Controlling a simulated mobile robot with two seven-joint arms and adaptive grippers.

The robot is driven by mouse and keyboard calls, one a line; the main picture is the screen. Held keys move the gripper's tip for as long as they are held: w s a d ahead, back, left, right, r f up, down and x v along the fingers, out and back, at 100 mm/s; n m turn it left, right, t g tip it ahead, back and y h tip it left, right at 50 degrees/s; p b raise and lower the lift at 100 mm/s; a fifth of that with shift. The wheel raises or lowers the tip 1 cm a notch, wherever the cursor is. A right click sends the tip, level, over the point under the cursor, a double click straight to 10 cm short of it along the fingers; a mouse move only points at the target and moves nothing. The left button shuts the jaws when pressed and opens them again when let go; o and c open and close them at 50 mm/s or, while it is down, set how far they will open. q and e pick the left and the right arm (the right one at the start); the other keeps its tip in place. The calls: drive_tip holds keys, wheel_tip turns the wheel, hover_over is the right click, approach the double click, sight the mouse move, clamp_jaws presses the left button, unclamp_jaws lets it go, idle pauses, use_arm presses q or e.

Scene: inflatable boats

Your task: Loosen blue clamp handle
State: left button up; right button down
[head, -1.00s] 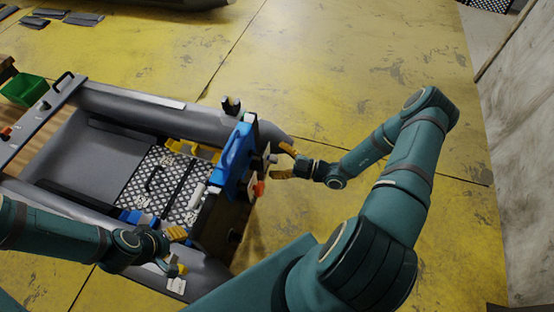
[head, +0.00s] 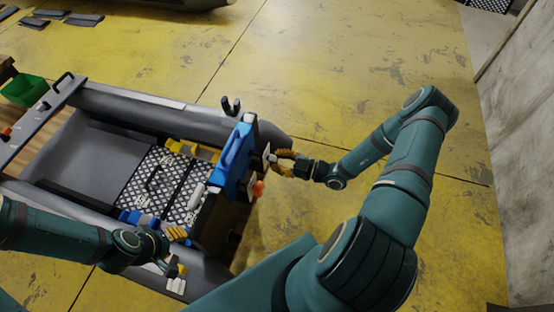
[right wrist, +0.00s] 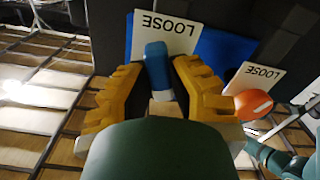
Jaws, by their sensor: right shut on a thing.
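The blue clamp handle (right wrist: 157,66) stands upright between the yellow fingers of my right gripper (right wrist: 160,85) in the right wrist view. The fingers are shut on it. A white card reading LOOSE (right wrist: 172,34) is behind the handle. In the head view my right gripper (head: 276,163) is at the outer face of the boat's transom, beside the blue bracket (head: 237,152), and its fingers hide most of the handle. My left gripper (head: 178,250) is at the near side of the boat, its fingers apart and nothing visible between them.
An orange knob (right wrist: 253,104) with a second LOOSE card (right wrist: 257,80) is right of the handle. The grey inflatable boat (head: 170,106) has a checkered floor plate (head: 160,180). A green bin (head: 24,89) is at the left. Yellow floor right of the boat is clear.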

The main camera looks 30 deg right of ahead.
drive_tip(key=n, duration=0.7)
drive_tip(key=shift+w, duration=0.1)
drive_tip(key=n, duration=0.7)
drive_tip(key=shift+a+n+p, duration=0.1)
drive_tip(key=shift+n+p, duration=0.2)
drive_tip(key=shift+p, duration=0.05)
drive_tip(key=n, duration=0.4)
drive_tip(key=shift+r, duration=0.1)
drive_tip(key=n, duration=0.3)
drive_tip(key=shift+p, duration=0.3)
